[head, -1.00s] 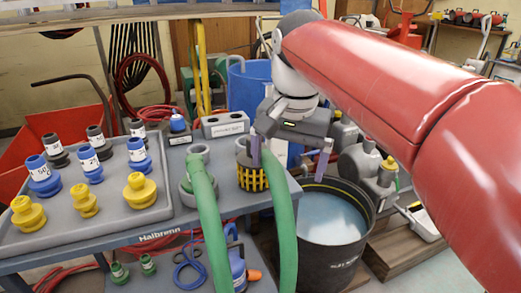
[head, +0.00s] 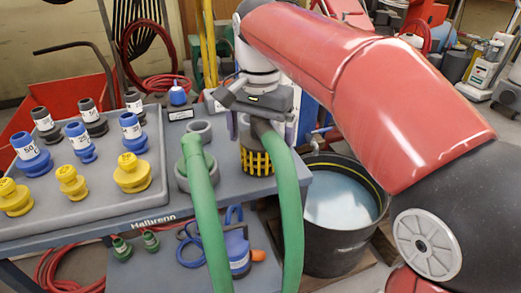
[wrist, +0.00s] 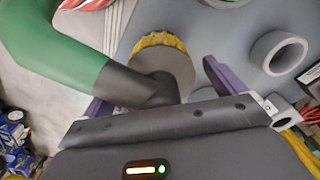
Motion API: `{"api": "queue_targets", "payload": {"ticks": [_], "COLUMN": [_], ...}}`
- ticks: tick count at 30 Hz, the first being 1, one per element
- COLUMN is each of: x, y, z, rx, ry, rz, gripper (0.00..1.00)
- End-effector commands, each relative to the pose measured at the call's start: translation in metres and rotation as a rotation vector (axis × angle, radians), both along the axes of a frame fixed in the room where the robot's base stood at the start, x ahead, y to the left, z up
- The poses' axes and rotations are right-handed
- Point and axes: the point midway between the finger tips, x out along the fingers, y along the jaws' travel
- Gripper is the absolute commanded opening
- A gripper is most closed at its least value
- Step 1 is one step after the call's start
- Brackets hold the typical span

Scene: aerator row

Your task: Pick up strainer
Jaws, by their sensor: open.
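The strainer (head: 257,162) is a yellow slotted basket with a grey top. It stands upright on the grey bench top near its right end, with a green hose (head: 289,215) joined to it by a dark elbow. In the wrist view the strainer (wrist: 160,42) shows its yellow ribbed rim and grey top, partly covered by the elbow (wrist: 140,85). My gripper (head: 258,125) is open above the strainer, one purple finger on each side of the elbow. It also shows in the wrist view (wrist: 156,85). The left finger is partly hidden by the hose; I cannot tell whether either finger touches.
A second green hose with a grey ring fitting (head: 190,170) stands close left. A loose grey ring (head: 200,129) lies behind it. A grey tray (head: 100,210) holds several blue, yellow and black fittings. A black tub of water (head: 340,230) stands right of the bench.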

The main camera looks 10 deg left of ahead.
Motion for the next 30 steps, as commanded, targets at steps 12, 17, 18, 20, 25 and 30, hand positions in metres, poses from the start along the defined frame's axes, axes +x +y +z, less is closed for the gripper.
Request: {"api": "queue_targets", "payload": {"ticks": [12, 17, 18, 20, 25, 30], "x": [-0.0001, 0.0000, 0.0000, 0.0000, 0.0000, 0.0000], "y": [-0.0001, -0.0001, -0.0001, 0.0000, 0.0000, 0.0001], "z": [-0.0055, -0.0055, -0.0055, -0.0055, -0.0049, -0.0034], "rx": [0.001, 0.001, 0.001, 0.001, 0.002, 0.002], "ry": [0.000, 0.000, 0.000, 0.000, -0.001, -0.001], "rz": [0.001, 0.001, 0.001, 0.001, 0.001, 0.001], "gripper": [0.81, 0.60, 0.55, 0.47, 0.38, 0.38]}}
